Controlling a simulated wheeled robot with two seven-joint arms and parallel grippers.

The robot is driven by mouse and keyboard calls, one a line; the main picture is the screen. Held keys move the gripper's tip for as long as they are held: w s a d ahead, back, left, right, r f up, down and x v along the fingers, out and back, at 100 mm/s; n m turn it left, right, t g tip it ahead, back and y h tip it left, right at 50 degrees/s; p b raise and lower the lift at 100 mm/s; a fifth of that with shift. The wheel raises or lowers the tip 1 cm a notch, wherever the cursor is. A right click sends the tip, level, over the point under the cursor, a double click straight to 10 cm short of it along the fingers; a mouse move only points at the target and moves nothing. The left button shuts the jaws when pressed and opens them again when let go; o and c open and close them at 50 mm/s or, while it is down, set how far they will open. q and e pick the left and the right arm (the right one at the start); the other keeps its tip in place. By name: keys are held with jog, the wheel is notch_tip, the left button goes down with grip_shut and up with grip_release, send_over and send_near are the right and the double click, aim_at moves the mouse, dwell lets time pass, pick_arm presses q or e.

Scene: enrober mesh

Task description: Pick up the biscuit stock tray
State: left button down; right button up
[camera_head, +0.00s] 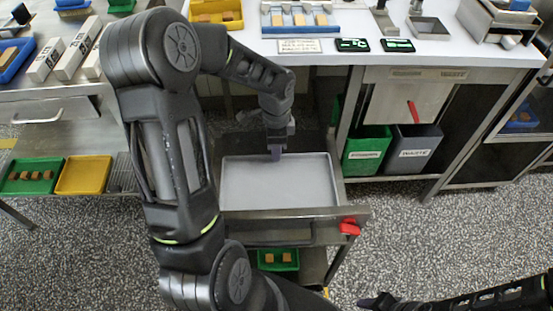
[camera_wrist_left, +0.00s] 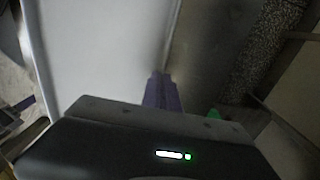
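A wide, flat grey tray (camera_head: 280,185) lies level in a steel drawer or cart frame in the head view. No label on it is readable; I take it as the biscuit stock tray. My left gripper (camera_head: 276,153) points down at its far rim. In the left wrist view the purple fingertips (camera_wrist_left: 163,90) are close together at the edge of the tray (camera_wrist_left: 100,50), apparently shut on its rim; the contact is partly hidden. The tray looks empty. My right gripper (camera_head: 376,301) is low at the bottom edge, away from the tray, its fingers unclear.
A red clip or handle (camera_head: 349,227) is on the frame's front right corner. A green tray with biscuits (camera_head: 278,259) sits below. Another green tray (camera_head: 33,175) and a yellow tray (camera_head: 84,175) are on the left. Floor is clear at right.

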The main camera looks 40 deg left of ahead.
pick_arm(q)
notch_tip(320, 180, up, 9)
jog(key=p, duration=0.1)
pick_arm(e)
jog(key=shift+r, duration=0.65)
pick_arm(q)
jog(key=shift+f, duration=0.15)
